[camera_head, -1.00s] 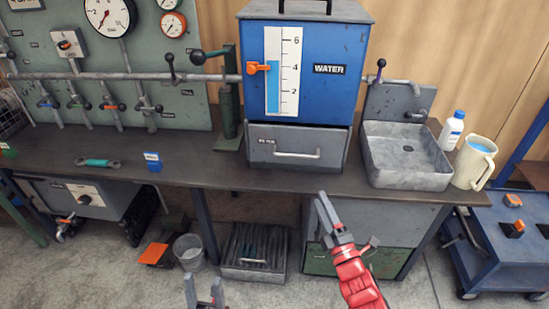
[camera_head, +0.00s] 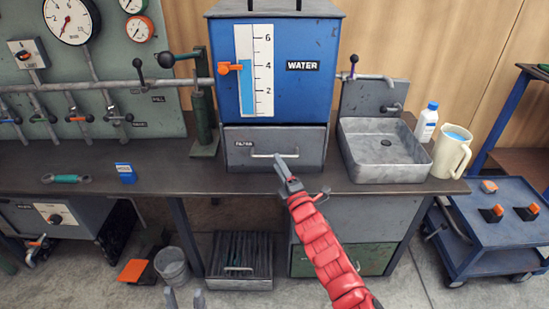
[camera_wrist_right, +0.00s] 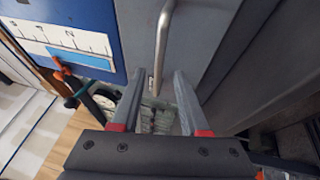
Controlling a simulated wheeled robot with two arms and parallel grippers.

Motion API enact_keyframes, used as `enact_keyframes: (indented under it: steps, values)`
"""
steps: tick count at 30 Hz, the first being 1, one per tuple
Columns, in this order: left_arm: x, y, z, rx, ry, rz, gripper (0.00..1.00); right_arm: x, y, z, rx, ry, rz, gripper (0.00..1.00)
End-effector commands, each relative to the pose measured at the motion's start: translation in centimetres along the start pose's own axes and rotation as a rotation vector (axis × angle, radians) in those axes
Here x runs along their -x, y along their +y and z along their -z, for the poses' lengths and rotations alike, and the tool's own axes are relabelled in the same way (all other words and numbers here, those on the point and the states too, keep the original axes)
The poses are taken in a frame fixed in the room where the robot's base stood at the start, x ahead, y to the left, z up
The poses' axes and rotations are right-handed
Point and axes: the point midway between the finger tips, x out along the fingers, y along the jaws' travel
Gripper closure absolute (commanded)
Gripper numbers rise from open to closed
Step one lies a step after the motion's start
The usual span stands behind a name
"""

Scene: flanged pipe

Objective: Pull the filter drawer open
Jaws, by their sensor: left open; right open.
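The filter drawer (camera_head: 240,161) is a grey, closed front under the blue water tank (camera_head: 310,95). Its pale bar handle (camera_head: 262,156) runs across the front, and its label is partly readable. My right gripper (camera_head: 281,164) is open at the right part of this handle. In the right wrist view the handle (camera_wrist_right: 163,35) runs between the two open fingers (camera_wrist_right: 159,76). I cannot tell whether either finger touches it. My left gripper (camera_head: 184,302) is open and empty at the bottom edge, low in front of the bench, mostly out of frame.
A grey sink (camera_head: 385,150) stands right of the drawer, with a white bottle (camera_head: 426,122) and a jug (camera_head: 450,153) beside it. A green lever stand (camera_head: 203,120) is close on the left. The bench top (camera_head: 200,178) in front of the drawer is clear.

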Motion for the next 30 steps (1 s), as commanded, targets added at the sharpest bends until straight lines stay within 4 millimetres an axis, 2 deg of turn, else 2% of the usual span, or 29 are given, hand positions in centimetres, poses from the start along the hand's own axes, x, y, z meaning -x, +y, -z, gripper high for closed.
enact_keyframes:
  steps: [6, 12, 28, 29, 30]
  values:
    - [-0.4, 0.0, 0.1, 0.000, 0.000, 0.000, 0.50, -2.2, 0.5, -0.2, 0.002, -0.007, -0.007, 0.55]
    - [-0.8, 0.0, 0.1, 0.000, 0.000, 0.000, 0.50, -3.3, 0.3, -0.3, 0.002, -0.007, -0.005, 0.55]
    - [-0.9, -0.1, 0.2, 0.000, 0.000, 0.000, 0.50, -3.9, 0.2, -0.1, -0.002, -0.003, -0.004, 0.55]
    - [-0.9, -0.1, 0.2, 0.000, 0.000, 0.000, 0.50, -3.9, 0.2, -0.1, -0.002, -0.003, -0.004, 0.57]
    - [-0.9, -0.1, 0.2, 0.000, 0.000, 0.000, 0.50, -3.9, 0.2, -0.1, -0.002, -0.003, -0.004, 0.64]
